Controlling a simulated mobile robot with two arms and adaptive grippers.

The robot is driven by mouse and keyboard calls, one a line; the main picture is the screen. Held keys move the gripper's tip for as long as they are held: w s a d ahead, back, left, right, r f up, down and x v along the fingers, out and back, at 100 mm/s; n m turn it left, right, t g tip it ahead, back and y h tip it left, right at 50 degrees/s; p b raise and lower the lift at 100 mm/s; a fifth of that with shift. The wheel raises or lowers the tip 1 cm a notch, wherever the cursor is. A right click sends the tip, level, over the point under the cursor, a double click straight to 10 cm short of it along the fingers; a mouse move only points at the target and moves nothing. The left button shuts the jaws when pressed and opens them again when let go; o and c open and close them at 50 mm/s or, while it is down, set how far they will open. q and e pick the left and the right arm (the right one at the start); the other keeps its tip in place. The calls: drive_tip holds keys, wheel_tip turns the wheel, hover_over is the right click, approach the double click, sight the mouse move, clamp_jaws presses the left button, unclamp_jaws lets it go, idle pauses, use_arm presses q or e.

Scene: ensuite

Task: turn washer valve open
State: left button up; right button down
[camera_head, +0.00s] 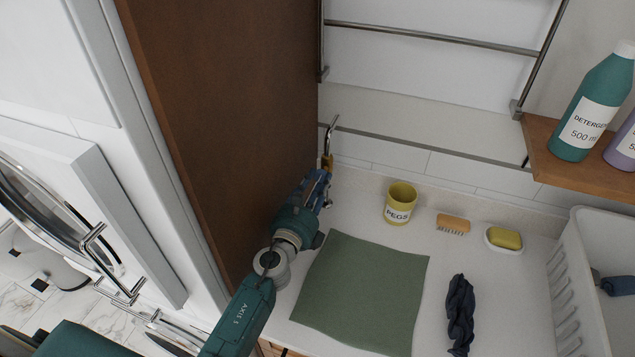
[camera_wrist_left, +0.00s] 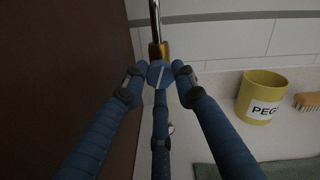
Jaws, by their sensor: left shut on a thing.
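The washer valve has a brass body (camera_wrist_left: 158,50) below a chrome pipe (camera_wrist_left: 154,18), and a round blue knob (camera_wrist_left: 161,74) with a white line. The line stands nearly upright, its top leaning slightly right. In the left wrist view my left gripper (camera_wrist_left: 159,75) has its blue fingertips on both sides of the knob, shut on it. In the head view this gripper (camera_head: 326,178) reaches the valve (camera_head: 327,160) at the wall beside the brown panel. The fingers hide most of the knob there.
A tall brown panel (camera_head: 225,110) stands close left of my left arm. On the counter are a yellow pegs cup (camera_head: 400,204), green mat (camera_head: 365,293), brush (camera_head: 453,224), soap dish (camera_head: 504,240) and dark cloth (camera_head: 460,315). A white basket (camera_head: 590,300) stands right.

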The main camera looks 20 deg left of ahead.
use_arm(q)
drive_tip(key=shift+f+n, duration=0.1)
drive_tip(key=shift+n, duration=1.9)
drive_tip(key=o, duration=1.2)
drive_tip(key=shift+s, duration=0.1)
drive_tip(key=s, duration=1.1)
drive_tip(key=shift+s+a, duration=0.2)
drive_tip(key=shift+s, duration=0.2)
